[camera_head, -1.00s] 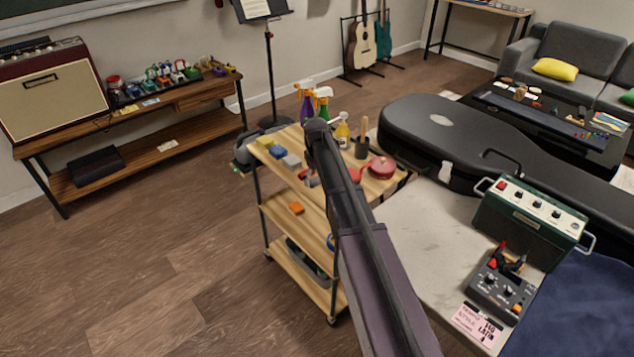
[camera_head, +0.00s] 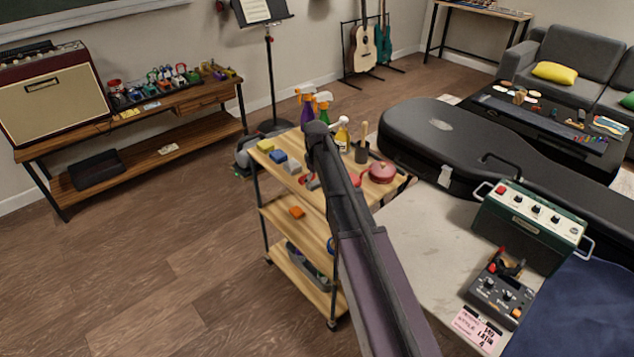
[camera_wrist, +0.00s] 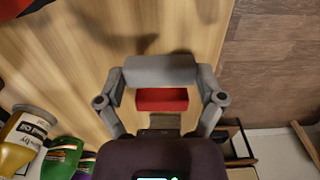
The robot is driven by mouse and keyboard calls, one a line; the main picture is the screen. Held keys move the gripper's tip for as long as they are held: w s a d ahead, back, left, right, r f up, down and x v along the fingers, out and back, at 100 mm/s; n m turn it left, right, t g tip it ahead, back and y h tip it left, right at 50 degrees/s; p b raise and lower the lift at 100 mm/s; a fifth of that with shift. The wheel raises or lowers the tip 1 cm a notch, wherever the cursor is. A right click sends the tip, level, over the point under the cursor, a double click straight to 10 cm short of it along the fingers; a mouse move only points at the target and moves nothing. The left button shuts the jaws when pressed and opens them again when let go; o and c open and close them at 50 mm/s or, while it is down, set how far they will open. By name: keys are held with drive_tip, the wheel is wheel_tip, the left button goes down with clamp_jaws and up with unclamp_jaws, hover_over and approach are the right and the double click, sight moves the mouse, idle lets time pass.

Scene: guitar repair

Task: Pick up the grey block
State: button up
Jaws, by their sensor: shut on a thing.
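In the wrist view a grey block (camera_wrist: 160,70) sits crosswise between the fingers of my gripper (camera_wrist: 160,72), which is shut on it. A red block (camera_wrist: 162,100) shows beyond it, over the wooden cart top. In the head view my arm hides most of my gripper. A light grey block (camera_head: 292,167) shows at the left of my arm, in line with a blue block (camera_head: 279,155) and a yellow block (camera_head: 266,145); I cannot tell whether it is the held one.
The wooden cart (camera_head: 275,213) has lower shelves. A black guitar case (camera_head: 450,140) and a green amplifier (camera_head: 530,215) lie on the workbench at right. Floor at left is clear.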

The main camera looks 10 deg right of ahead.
sight(317, 182)
drive_tip(key=shift+r+p, duration=4.45)
drive_tip(key=shift+r, duration=0.2)
drive_tip(key=o, duration=0.5)
drive_tip(key=c, duration=0.4)
